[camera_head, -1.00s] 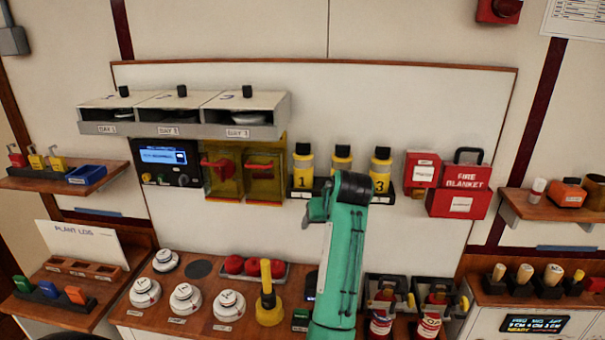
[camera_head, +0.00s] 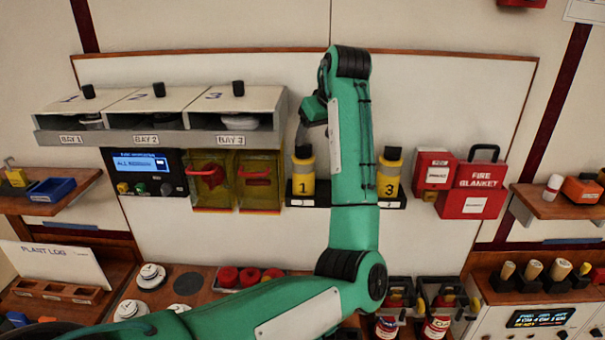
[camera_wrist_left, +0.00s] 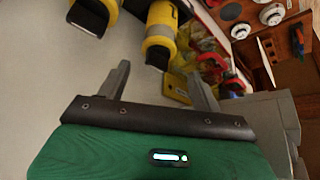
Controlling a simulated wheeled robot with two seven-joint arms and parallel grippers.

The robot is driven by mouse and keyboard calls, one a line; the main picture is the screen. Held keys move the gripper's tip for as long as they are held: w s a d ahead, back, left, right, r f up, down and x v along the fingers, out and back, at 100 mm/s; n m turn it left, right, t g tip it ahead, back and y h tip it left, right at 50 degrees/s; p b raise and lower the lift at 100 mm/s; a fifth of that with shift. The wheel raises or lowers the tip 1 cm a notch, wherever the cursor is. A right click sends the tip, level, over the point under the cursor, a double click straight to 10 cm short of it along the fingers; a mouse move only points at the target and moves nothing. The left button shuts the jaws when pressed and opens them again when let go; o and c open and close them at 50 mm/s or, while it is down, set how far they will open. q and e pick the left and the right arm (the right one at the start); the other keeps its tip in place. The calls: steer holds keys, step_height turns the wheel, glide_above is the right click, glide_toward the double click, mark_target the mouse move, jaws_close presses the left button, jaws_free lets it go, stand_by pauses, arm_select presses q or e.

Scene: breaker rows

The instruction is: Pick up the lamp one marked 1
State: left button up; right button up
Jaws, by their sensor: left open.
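Lamp one, a yellow cylinder with a black cap and the mark 1 (camera_head: 302,187), stands upright on a dark wall shelf (camera_head: 322,197). My left gripper (camera_head: 302,135) is just above its cap in the head view, open and with nothing in it. In the left wrist view, the yellow lamp (camera_wrist_left: 159,38) ahead between the open fingers (camera_wrist_left: 158,72) appears to be lamp one, still beyond the fingertips. Lamp three (camera_head: 389,178) stands to the right on the same shelf. The middle lamp is hidden behind my arm in the head view. My right gripper is not in view.
Left of lamp one are yellow covers with red handles (camera_head: 256,180). Above them a bay box (camera_head: 240,100) juts out close to my gripper. A fire blanket box (camera_head: 473,190) hangs at the right. A workbench (camera_head: 205,300) with detectors lies below. The board above the lamps is clear.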

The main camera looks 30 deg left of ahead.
mark_target(306, 155)
arm_select(q)
steer(key=x, duration=0.3)
steer(key=p+x, duration=0.1)
steer(key=x, duration=0.2)
steer(key=shift+w+a+r, duration=0.1)
steer(key=shift+w+a, duration=0.05)
steer(key=shift+a, duration=0.3)
steer(key=shift+p, duration=0.4)
steer(key=shift+f+p, duration=0.35)
steer(key=p+x, duration=0.2)
steer(key=x, duration=0.2)
steer(key=shift+p, duration=0.35)
steer(key=shift+w+a+f, duration=0.1)
steer(key=shift+f, duration=0.15)
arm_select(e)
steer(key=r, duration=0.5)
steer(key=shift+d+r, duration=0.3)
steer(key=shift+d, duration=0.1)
arm_select(q)
steer(key=shift+c, duration=0.3)
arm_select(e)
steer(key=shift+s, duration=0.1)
